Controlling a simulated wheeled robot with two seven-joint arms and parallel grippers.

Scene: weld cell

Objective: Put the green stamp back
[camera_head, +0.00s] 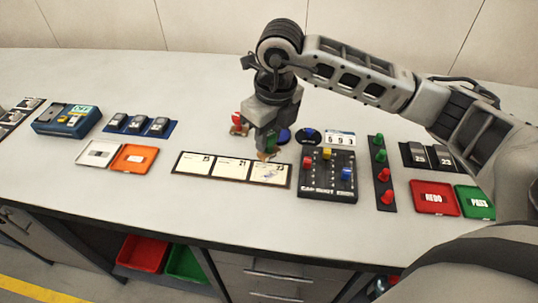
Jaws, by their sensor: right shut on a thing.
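My right gripper (266,150) is shut on the green stamp (271,141), which is mostly hidden by the fingers. It is held low, at the back edge of a black strip (233,178) with three cards. The third card (269,172) bears a faint mark; the other two show numbers. A red stamp (237,119) stands just left of and behind the gripper. A blue round piece (284,136) is just to its right, partly hidden. Whether the stamp touches the table is unclear. My left gripper is out of view.
A black panel with coloured sliders (327,188) is close on the right, then a strip of green and red knobs (382,172). Red (434,198) and green trays lie farther right. A blue device (66,119) and orange tray (133,158) are left. The back of the bench is clear.

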